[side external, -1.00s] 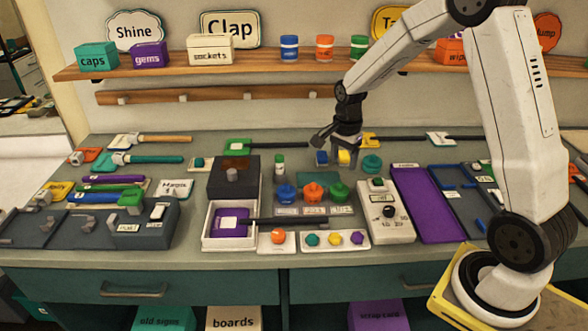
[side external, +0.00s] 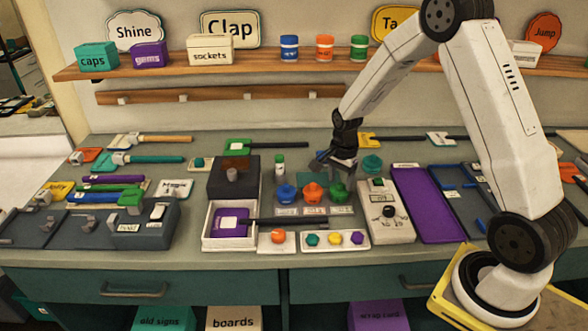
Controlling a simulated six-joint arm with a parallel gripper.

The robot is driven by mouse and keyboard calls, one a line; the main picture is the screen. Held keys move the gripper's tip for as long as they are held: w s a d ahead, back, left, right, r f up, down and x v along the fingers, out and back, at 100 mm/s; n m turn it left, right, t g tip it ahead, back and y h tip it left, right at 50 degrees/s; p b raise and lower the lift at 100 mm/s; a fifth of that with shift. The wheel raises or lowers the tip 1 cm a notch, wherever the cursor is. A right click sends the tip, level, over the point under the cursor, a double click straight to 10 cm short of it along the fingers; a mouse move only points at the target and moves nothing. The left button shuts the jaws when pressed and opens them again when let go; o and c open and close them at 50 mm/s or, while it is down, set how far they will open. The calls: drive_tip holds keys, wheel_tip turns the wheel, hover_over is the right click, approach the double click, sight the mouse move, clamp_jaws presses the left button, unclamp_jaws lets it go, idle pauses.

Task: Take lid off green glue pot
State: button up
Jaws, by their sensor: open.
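The green glue pot (side external: 338,193) stands at the right end of a row of three small pots on a grey tray, its lid apparently on. The orange pot (side external: 312,192) and the blue pot (side external: 286,194) stand to its left. My gripper (side external: 335,167) is open and empty, pointing down just above and behind the green pot. It looks apart from the pot, though the exact gap is hard to tell. My gripper partly hides the area behind the pots.
A teal round piece (side external: 372,163) lies behind right. A control box (side external: 386,211) is close on the right, with a purple tray (side external: 428,203) beyond. A dark box (side external: 233,178) is at left.

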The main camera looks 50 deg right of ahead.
drive_tip(key=shift+f, duration=0.45)
clamp_jaws()
